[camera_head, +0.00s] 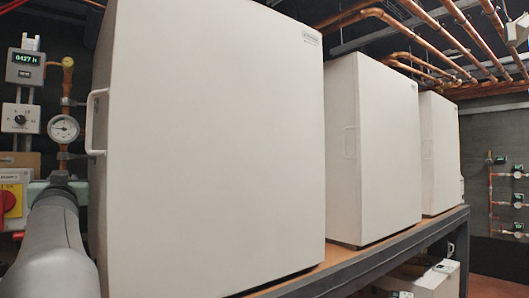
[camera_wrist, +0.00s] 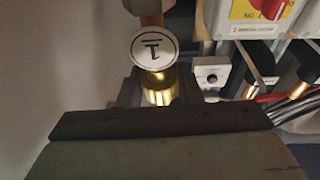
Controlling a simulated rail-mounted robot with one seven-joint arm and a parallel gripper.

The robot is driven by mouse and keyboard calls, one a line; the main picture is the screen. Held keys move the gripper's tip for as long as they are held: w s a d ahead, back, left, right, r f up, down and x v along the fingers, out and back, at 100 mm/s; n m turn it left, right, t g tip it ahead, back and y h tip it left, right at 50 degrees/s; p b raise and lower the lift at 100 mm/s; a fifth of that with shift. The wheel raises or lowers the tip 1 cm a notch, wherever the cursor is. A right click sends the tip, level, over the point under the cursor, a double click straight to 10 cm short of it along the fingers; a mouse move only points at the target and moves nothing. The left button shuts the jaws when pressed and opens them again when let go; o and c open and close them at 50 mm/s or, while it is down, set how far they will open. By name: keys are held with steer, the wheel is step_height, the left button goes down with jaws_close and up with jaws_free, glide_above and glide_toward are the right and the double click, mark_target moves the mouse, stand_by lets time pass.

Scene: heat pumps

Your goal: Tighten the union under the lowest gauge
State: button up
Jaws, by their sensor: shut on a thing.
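My gripper's body hides the union's lower part. In the head view a round white gauge (camera_head: 64,128) is on the copper pipe at the left, above my gripper body. My arm and gripper body hide the union there. No other gauge can be made out on this pipe.
A large white cabinet (camera_head: 210,140) with a handle stands close right of my arm. A red knob on a yellow plate (camera_head: 10,201) is close on the left. A grey meter (camera_head: 25,66) and white dial box (camera_head: 20,118) are higher. A small knob box (camera_wrist: 210,74) is near the union.

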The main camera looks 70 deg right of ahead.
steer(key=p, duration=0.3)
steer(key=shift+r+h, duration=0.2)
steer(key=shift+h, duration=0.1)
steer(key=shift+f+m+g+h+p, duration=0.2)
steer(key=shift+m+g+h+p, duration=0.4)
steer(key=shift+p, duration=1.5)
steer(key=shift+f+m+g+h+p, duration=0.15)
steer(key=shift+m+g+h+p, duration=0.8)
steer(key=shift+p, duration=1.55)
steer(key=shift+f+g+p, duration=0.2)
steer(key=shift+g+p, duration=0.05)
steer(key=shift+p, duration=0.05)
steer(key=o, duration=1.1)
steer(key=shift+s+r, duration=0.1)
steer(key=shift+r, duration=0.05)
steer(key=shift+o, duration=0.2)
steer(key=shift+r, duration=0.25)
